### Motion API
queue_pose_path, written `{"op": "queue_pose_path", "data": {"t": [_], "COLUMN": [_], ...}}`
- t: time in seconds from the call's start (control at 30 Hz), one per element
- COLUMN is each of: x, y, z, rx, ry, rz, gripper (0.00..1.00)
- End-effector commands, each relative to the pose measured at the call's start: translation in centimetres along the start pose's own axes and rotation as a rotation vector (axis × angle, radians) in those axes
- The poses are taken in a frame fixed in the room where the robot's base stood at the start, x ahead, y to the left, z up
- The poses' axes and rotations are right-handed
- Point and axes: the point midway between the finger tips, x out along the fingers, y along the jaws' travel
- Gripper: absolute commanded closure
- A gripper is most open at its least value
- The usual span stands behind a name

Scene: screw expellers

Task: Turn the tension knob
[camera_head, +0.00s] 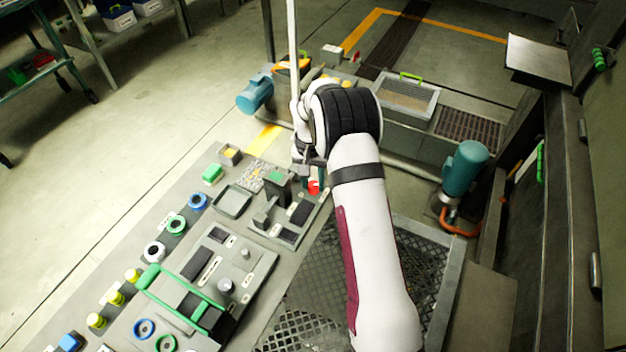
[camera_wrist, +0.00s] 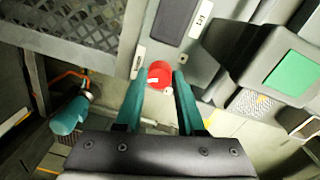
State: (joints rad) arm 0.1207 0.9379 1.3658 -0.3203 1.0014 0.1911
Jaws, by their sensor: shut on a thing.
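A red knob (camera_wrist: 160,75) sits on the grey panel in the wrist view. It also shows in the head view (camera_head: 313,187), just below my wrist and partly hidden. My gripper (camera_wrist: 160,80) has two teal fingers, one on each side of the red knob near its rim, and is shut on it. In the head view my gripper (camera_head: 306,180) is mostly hidden by my arm, at the far right edge of the control panel (camera_head: 205,235).
A dark block with a green top (camera_wrist: 292,74) stands close to the right of my fingers. Mesh flooring (camera_head: 300,300) lies beside the panel. A green handle (camera_head: 180,292), several coloured knobs, and a teal motor (camera_head: 464,168) stand around.

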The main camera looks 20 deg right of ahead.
Motion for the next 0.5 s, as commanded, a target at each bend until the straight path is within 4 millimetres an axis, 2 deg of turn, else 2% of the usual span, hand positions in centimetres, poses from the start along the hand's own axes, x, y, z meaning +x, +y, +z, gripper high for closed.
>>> {"op": "queue_pose_path", "data": {"t": [0.5], "x": [-0.02], "y": [-0.01], "z": [-0.07], "rx": [-0.088], "ry": [0.007], "rz": [0.000], "gripper": [1.00]}}
